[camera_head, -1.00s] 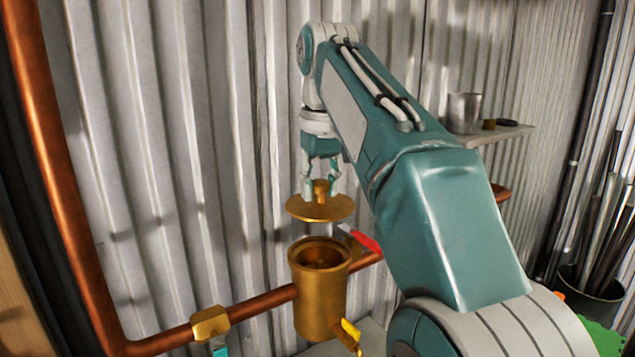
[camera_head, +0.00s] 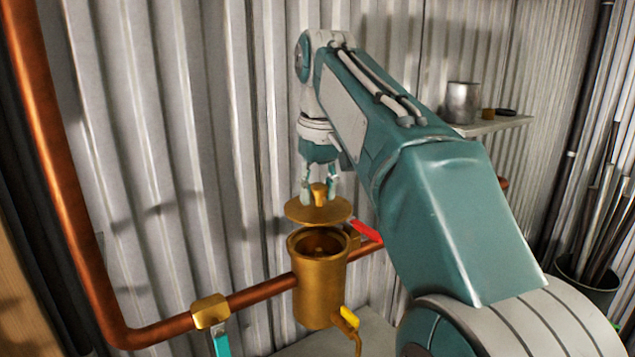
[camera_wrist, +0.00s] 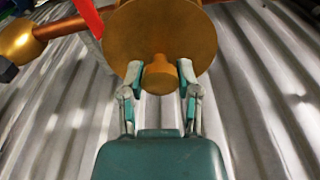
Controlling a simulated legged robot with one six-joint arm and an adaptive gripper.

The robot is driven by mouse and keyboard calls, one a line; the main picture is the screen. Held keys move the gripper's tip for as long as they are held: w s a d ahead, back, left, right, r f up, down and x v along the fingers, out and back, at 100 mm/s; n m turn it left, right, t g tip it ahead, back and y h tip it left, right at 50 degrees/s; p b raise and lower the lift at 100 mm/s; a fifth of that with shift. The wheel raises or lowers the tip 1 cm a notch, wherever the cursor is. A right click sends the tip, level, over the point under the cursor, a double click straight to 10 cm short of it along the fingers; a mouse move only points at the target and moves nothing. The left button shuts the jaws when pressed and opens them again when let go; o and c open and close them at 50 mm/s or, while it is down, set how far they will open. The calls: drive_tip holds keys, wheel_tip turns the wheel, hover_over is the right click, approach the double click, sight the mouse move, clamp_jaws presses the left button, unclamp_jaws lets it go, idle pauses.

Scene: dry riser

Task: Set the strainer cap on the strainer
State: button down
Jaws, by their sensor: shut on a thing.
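The strainer cap (camera_head: 316,212) is a round brass disc with a knob on top. My gripper (camera_head: 320,190) is shut on the knob and holds the cap roughly level. The strainer (camera_head: 318,285) is an open-topped brass cylinder on the copper pipe. The cap hangs just above the strainer's mouth, with a small gap visible in the head view. In the wrist view the cap (camera_wrist: 160,35) and its knob (camera_wrist: 159,76) sit between my gripper's fingers (camera_wrist: 159,80). The cap hides the strainer there.
The copper pipe (camera_head: 262,297) runs beside the strainer, with a brass valve (camera_head: 210,311) at left. A red handle (camera_head: 366,233) is close by the strainer's right rim, and a yellow-handled drain (camera_head: 348,318) is below. A shelf (camera_head: 490,125) with a metal cup (camera_head: 463,102) is at right.

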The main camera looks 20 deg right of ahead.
drive_tip(key=shift+f, duration=2.8)
drive_tip(key=shift+f, duration=0.3)
drive_tip(key=shift+c, duration=1.2)
unclamp_jaws()
